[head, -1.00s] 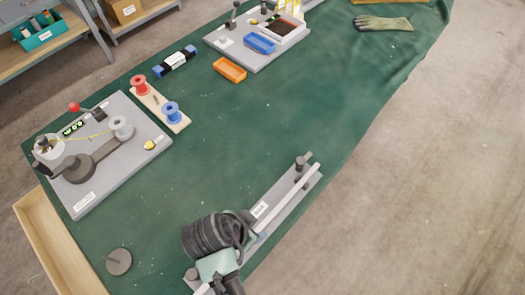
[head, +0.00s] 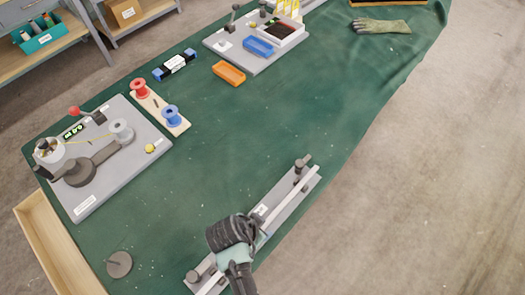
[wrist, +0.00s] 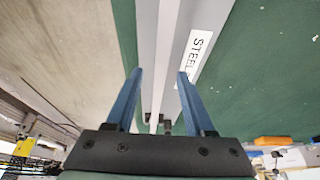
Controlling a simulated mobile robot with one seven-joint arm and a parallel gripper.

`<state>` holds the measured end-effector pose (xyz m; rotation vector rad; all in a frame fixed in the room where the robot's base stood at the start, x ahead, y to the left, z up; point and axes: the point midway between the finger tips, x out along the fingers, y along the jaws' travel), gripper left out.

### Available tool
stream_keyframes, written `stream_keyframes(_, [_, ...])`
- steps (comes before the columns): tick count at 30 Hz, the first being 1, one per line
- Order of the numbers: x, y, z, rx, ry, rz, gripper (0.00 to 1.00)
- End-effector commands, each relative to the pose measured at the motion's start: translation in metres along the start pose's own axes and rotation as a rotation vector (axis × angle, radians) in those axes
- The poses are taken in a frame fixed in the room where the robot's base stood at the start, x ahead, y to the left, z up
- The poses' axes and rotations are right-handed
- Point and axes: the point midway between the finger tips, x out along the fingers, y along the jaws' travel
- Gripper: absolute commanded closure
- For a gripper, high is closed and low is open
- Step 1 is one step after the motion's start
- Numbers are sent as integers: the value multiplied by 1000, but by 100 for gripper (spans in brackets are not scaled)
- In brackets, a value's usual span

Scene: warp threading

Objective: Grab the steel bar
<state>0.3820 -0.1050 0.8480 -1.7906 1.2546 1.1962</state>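The steel bar (head: 289,208) is a long, thin, light-grey strip along a grey base plate at the front edge of the green table. The wrist view shows the bar (wrist: 168,60) running lengthwise, beside a label that reads "STEEL". My gripper (wrist: 157,72) is open, with its two blue fingers apart and the bar's line between them. I cannot tell how far above the bar the fingertips are.
Dark posts stand near the plate's ends, one at the far end (head: 302,164). A grey disc (head: 119,264) lies at lower left. The table's middle is clear.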

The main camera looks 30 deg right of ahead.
Motion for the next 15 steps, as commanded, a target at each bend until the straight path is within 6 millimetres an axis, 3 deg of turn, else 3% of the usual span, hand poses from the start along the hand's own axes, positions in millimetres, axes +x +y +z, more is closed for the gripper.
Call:
stream_keyframes(1, [0, 0, 0, 0, 0, 0, 53])
stream_keyframes(9, [0, 0, 0, 0, 0, 0, 100])
stream_keyframes(15, [0, 0, 0, 0, 0, 0, 100])
